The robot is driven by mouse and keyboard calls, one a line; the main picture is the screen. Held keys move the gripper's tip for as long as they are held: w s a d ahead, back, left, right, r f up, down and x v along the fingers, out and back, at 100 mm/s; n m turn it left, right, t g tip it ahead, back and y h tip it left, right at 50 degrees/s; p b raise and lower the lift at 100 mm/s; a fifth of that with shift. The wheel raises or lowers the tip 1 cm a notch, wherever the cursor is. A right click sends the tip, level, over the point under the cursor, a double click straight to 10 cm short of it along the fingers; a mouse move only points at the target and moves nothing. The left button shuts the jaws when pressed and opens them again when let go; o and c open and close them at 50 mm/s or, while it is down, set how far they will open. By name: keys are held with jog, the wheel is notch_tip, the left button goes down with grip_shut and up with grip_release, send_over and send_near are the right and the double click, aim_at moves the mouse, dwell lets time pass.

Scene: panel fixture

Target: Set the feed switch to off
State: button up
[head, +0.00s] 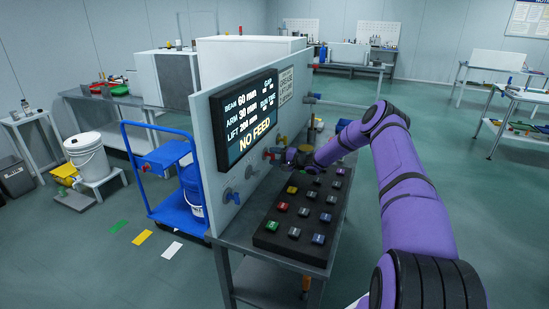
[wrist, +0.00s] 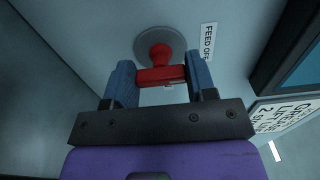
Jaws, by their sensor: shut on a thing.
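The feed switch (wrist: 160,52) is a red handle on a round grey plate on the panel, seen in the wrist view. Its crossbar lies between the two blue fingers of my gripper (wrist: 163,75), which are shut on it. A white label (wrist: 208,41) beside the plate reads "FEED OFF", turned sideways in this view. In the head view my gripper (head: 300,157) is at the panel's face, above the far part of the button console. The switch cannot be made out clearly there behind my gripper. The panel display (head: 246,113) shows "NO FEED" in yellow.
The black console (head: 270,240) with several coloured buttons lies below my arm. Other knobs (head: 230,196) stick out of the panel (head: 208,165). A blue trolley (head: 185,213) stands left of the panel. The floor to the right is open.

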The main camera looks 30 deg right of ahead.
jog(key=shift+f, duration=0.1)
dwell(0.3)
jog(key=o, duration=0.9)
jog(key=shift+o, duration=0.2)
jog(key=shift+s+d, duration=0.1)
jog(key=v, duration=1)
jog(key=shift+s+d, duration=0.25)
